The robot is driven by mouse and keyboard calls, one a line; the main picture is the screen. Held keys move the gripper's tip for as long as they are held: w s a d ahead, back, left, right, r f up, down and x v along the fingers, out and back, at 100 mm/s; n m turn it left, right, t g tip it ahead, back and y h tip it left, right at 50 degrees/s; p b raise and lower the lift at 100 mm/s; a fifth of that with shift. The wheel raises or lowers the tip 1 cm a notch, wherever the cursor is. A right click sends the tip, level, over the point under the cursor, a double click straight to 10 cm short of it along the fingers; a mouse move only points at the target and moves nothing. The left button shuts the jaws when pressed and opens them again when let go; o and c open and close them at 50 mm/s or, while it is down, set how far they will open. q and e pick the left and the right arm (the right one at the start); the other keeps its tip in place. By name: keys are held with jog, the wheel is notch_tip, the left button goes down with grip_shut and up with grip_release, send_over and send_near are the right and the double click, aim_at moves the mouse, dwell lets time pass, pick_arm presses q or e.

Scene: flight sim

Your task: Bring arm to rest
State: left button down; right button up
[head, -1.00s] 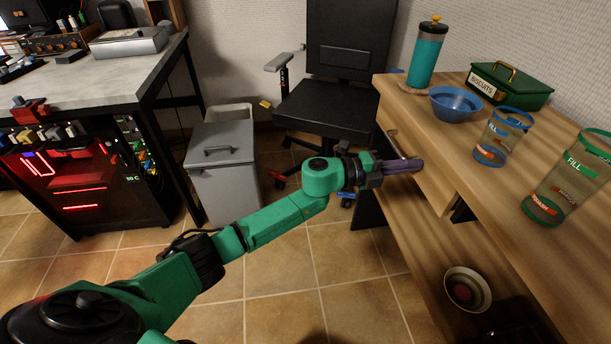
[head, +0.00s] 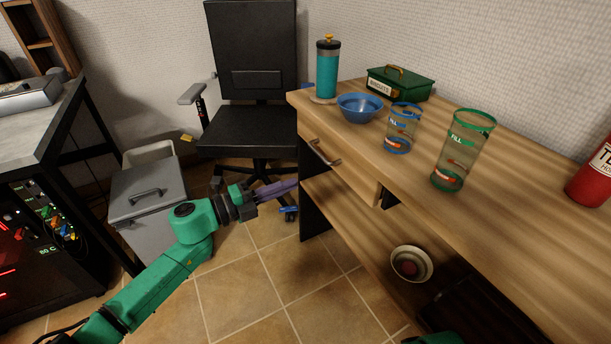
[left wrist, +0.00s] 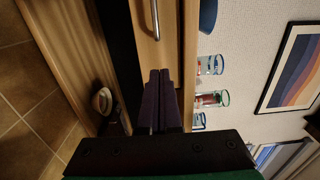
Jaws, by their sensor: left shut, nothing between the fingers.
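My left arm (head: 160,285) is green and reaches in from the lower left in the head view. Its left gripper (head: 294,186) has purple fingers, pressed together and empty. The gripper hangs in the air left of the wooden desk, below and left of the drawer handle (head: 324,154). In the left wrist view the shut fingers (left wrist: 160,74) point toward the drawer front, and the handle (left wrist: 155,20) lies beyond their tips. They look clear of it. My right gripper is not in view.
The wooden desk (head: 540,215) holds a teal canister (head: 327,75), a blue bowl (head: 359,108), two clear cups and a green biscuit tin (head: 400,84). A bowl (head: 411,264) sits on the lower shelf. A black chair (head: 250,130) and grey bin (head: 148,205) stand beyond the arm.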

pick_arm(q)
jog(key=s+a+f+n+t+y, duration=0.1)
jog(key=a+f+n+t+y, duration=0.1)
jog(key=a+f+n+y, duration=0.65)
jog(key=s+a+f+n+t+y, duration=0.1)
jog(key=a+f+n+y, duration=0.3)
jog(key=f+n, duration=0.6)
jog(key=s+a+f+n+g+y, duration=0.1)
jog(key=s+f+n+g+y, duration=0.2)
jog(key=s+f+n+g, duration=0.65)
jog(key=s+a+f+g+p, duration=0.1)
jog(key=s+a+p, duration=0.1)
jog(key=s+p, duration=1.1)
jog(key=s+a+f+g+p, duration=0.1)
jog(key=s+a+p, duration=0.1)
jog(key=s+p, duration=1.1)
jog(key=s, duration=0.5)
jog(key=shift+a+m+p, duration=0.35)
jog(key=shift+m, duration=0.05)
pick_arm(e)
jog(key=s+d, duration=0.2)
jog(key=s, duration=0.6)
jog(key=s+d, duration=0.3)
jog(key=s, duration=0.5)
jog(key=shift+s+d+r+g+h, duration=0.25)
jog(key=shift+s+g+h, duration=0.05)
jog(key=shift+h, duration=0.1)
